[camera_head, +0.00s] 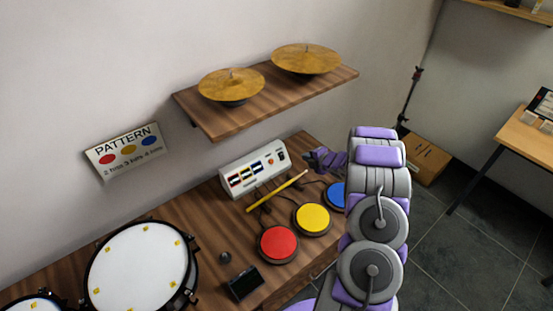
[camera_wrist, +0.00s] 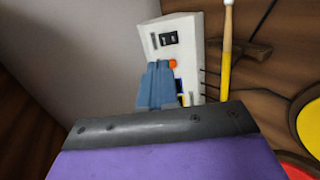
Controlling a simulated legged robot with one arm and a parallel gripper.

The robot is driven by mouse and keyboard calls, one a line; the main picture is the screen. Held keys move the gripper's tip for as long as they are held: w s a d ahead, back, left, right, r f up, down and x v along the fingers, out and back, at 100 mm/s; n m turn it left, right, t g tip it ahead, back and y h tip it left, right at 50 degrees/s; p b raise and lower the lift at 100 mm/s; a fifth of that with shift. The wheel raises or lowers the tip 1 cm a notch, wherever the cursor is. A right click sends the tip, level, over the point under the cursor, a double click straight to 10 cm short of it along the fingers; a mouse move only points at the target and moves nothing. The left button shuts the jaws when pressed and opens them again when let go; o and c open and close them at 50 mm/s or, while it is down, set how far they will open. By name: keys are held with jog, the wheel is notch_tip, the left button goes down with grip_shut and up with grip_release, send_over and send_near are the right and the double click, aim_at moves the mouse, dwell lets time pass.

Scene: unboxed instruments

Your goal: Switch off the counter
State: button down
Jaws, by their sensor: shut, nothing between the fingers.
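The counter (camera_head: 233,190) is a white box with several small displays on its sloped front, on the wooden table against the wall. Its right end carries an orange-red button (camera_head: 270,161) and a black rocker switch (camera_head: 282,156). The wrist view also shows the orange button (camera_wrist: 173,63) and the black switch (camera_wrist: 168,38). My gripper (camera_head: 311,156) is just right of the counter in the head view. In the wrist view its blue-grey fingers (camera_wrist: 155,72) are shut and empty, covering part of the counter's front. I cannot tell whether they touch it.
A drumstick (camera_head: 277,191) lies in front of the counter, among cables. Red (camera_head: 278,243), yellow (camera_head: 313,218) and blue (camera_head: 336,195) pads stand nearer. A shelf (camera_head: 220,128) with two cymbals (camera_head: 231,84) overhangs behind. A large drum (camera_head: 138,267) is at left.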

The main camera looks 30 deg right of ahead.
jog(key=shift+s+a+f+n+y, duration=0.1)
jog(key=shift+a+f+n+y, duration=0.1)
jog(key=shift+f, duration=0.2)
jog(key=shift+a+f+n+y, duration=0.1)
jog(key=shift+f+y, duration=0.1)
jog(key=shift+f, duration=0.2)
jog(key=shift+a, duration=0.2)
jog(key=b, duration=0.3)
send_near(282, 154)
jog(key=x, duration=0.6)
jog(key=shift+w+a+f, duration=0.15)
jog(key=shift+w+f, duration=0.05)
jog(key=shift+f, duration=0.1)
jog(key=shift+w, duration=0.15)
